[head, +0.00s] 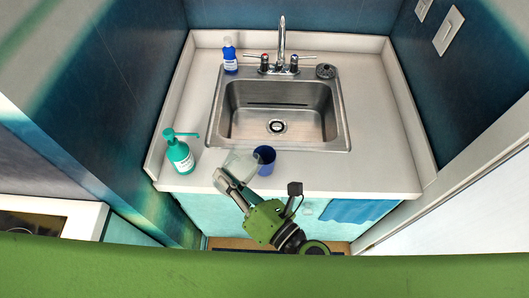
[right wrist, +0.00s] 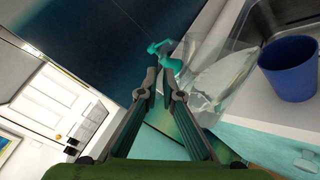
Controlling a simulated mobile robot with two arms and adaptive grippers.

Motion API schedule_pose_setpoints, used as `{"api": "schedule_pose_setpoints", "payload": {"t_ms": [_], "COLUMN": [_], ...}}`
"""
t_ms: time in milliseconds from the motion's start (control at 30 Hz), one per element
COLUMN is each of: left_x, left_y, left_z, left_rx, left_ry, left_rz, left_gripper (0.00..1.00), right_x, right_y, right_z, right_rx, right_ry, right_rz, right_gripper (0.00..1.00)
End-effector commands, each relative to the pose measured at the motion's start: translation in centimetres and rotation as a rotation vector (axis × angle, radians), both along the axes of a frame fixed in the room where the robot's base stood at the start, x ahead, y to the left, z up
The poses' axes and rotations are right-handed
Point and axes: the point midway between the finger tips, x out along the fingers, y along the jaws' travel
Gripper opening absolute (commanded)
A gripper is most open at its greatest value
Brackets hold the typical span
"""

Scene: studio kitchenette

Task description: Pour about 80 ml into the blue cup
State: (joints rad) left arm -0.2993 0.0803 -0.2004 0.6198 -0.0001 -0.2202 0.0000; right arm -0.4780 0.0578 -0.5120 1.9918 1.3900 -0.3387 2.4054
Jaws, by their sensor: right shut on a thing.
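The blue cup (head: 266,163) stands upright on the counter in front of the sink; it also shows at the right of the right wrist view (right wrist: 291,70). My right gripper (head: 222,182) is shut on a clear, see-through jug (head: 241,161) just left of the cup. In the right wrist view the jug (right wrist: 222,72) lies beyond the fingertips and holds some clear liquid. It appears close beside the cup, but I cannot tell its exact tilt or whether they touch. I see no stream of liquid. The cup's inside looks dark and its level cannot be read. My left gripper is not in view.
A teal pump bottle (head: 179,152) stands at the counter's left front. The steel sink (head: 262,118) with its faucet (head: 281,45) lies behind the cup. A blue bottle (head: 229,56) stands at the back left. The counter right of the cup (head: 360,172) is clear.

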Motion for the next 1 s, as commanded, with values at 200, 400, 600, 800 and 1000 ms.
{"api": "schedule_pose_setpoints", "payload": {"t_ms": [200,400,600,800,1000], "left_x": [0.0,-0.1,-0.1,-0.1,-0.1], "left_y": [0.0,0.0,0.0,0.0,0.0], "left_z": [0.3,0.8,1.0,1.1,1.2], "left_rx": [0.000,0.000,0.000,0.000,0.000], "left_ry": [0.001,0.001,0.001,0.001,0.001], "left_rz": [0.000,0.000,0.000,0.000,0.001], "left_gripper": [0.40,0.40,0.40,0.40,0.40], "right_x": [0.2,0.4,0.6,0.6,0.6], "right_y": [-0.1,-0.3,-0.4,-0.5,-0.5], "right_z": [0.3,0.8,0.9,1.0,1.0], "right_rx": [0.029,0.056,0.075,0.079,0.084], "right_ry": [0.029,0.058,0.080,0.085,0.089], "right_rz": [0.001,0.000,0.001,0.001,0.001], "right_gripper": [0.00,0.00,0.00,0.00,0.00]}}
